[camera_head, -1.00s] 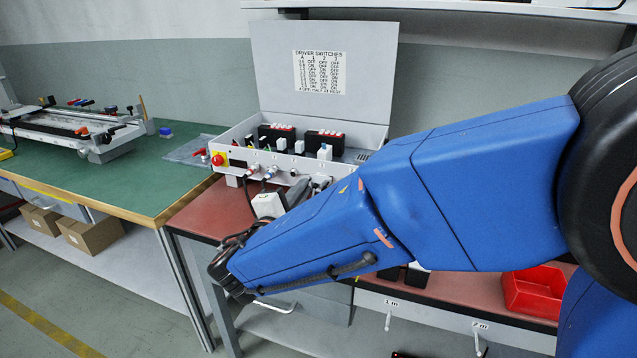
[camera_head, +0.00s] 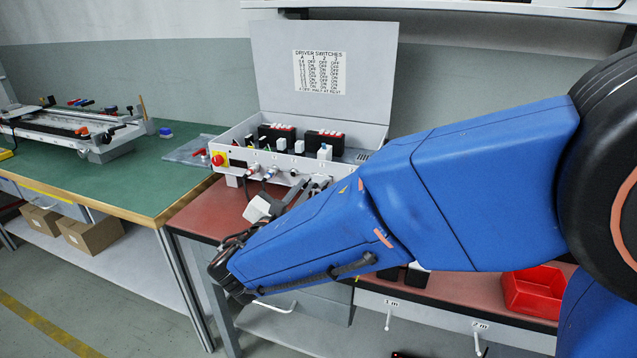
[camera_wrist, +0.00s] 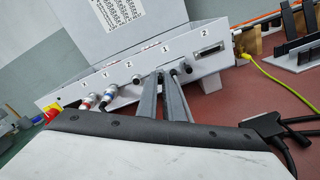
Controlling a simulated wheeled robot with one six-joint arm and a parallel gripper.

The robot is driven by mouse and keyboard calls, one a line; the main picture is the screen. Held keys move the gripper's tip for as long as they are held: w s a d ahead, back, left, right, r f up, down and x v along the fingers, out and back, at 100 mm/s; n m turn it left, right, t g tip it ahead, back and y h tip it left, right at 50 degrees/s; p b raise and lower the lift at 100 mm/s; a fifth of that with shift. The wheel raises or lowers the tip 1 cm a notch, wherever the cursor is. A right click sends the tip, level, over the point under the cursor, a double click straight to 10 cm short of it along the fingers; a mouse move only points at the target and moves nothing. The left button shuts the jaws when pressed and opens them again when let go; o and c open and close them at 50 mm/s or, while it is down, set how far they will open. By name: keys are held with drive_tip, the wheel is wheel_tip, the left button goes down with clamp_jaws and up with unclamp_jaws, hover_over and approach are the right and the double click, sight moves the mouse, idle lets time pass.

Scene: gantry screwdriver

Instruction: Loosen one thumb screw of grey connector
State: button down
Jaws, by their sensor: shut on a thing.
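The grey connector (camera_wrist: 173,72) sits at the port labelled 1 on the front of the grey control box, mostly hidden behind my fingers. My gripper (camera_wrist: 167,77) reaches the box front there, its two long grey fingers close together. It is shut on what seems to be the connector's left thumb screw, though the fingers hide the screw itself. A dark knob, apparently the other thumb screw (camera_wrist: 187,70), shows just right of the fingers. In the head view my gripper (camera_head: 298,191) is partly hidden behind my blue arm, and the connector cannot be made out.
The control box (camera_head: 230,150) stands with its lid raised on the red bench (camera_head: 205,212). Round plugs (camera_wrist: 108,94) and a red emergency button (camera_head: 217,160) lie left of my fingers. An empty port 2 (camera_wrist: 208,52) and a yellow cable (camera_wrist: 270,75) lie right.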

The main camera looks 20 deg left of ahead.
drive_tip(key=shift+n, duration=2.2)
drive_tip(key=c, duration=2.1)
unclamp_jaws()
drive_tip(key=shift+s+a, duration=0.2)
drive_tip(key=shift+s, duration=2.8)
